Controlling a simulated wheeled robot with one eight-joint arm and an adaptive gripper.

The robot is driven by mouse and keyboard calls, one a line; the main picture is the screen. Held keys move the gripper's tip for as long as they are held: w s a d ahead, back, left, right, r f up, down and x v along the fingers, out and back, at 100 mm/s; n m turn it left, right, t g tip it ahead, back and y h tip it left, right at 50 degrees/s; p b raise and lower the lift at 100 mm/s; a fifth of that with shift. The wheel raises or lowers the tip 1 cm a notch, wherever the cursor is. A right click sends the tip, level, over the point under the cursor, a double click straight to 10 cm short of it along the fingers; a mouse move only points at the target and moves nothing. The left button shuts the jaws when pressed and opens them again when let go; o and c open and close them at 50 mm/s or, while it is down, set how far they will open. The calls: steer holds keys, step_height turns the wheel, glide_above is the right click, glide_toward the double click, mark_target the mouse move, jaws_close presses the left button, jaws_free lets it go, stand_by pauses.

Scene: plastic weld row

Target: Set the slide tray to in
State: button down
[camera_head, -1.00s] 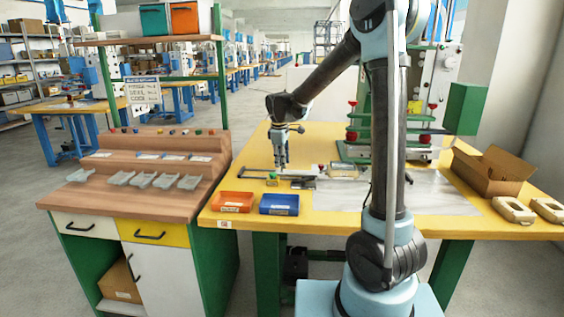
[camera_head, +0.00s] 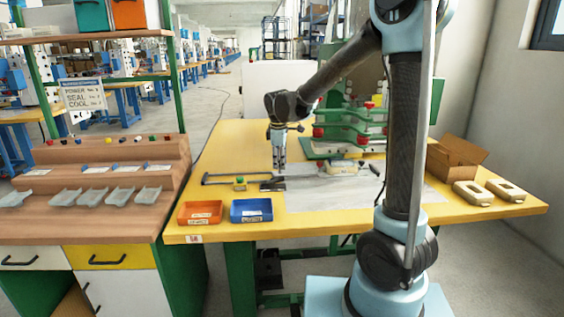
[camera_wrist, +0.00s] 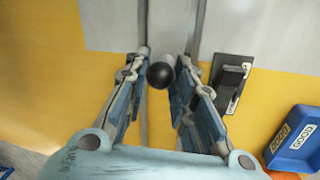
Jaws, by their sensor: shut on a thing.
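My gripper (camera_head: 279,170) is low over the yellow table. In the wrist view, its two fingers (camera_wrist: 161,78) stand on either side of a round black knob (camera_wrist: 160,75) and are shut on it. Long grey rails (camera_wrist: 144,110) run away from me past the knob, toward the grey sheet. In the head view a dark rail frame (camera_head: 222,180) lies left of my gripper. The slide tray's plate is hard to tell apart; a pale part (camera_head: 345,168) sits at the front of the green press (camera_head: 345,147). The knob is hidden in the head view.
A small black labelled block (camera_wrist: 232,82) lies right of the fingers. A blue bin (camera_head: 251,211) and an orange bin (camera_head: 200,213) stand at the table's front left. A cardboard box (camera_head: 455,160) and beige cases (camera_head: 470,193) are at right.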

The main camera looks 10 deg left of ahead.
steer(key=shift+w+r, duration=0.1)
steer(key=shift+w, duration=0.1)
steer(key=c, duration=1.3)
jaws_free()
steer(key=shift+s, duration=0.1)
steer(key=r, duration=0.4)
steer(key=s+r, duration=0.1)
steer(key=r, duration=0.2)
steer(key=s+r, duration=0.1)
steer(key=r, duration=0.3)
steer(key=shift+s+d+r, duration=0.1)
steer(key=shift+r, duration=0.2)
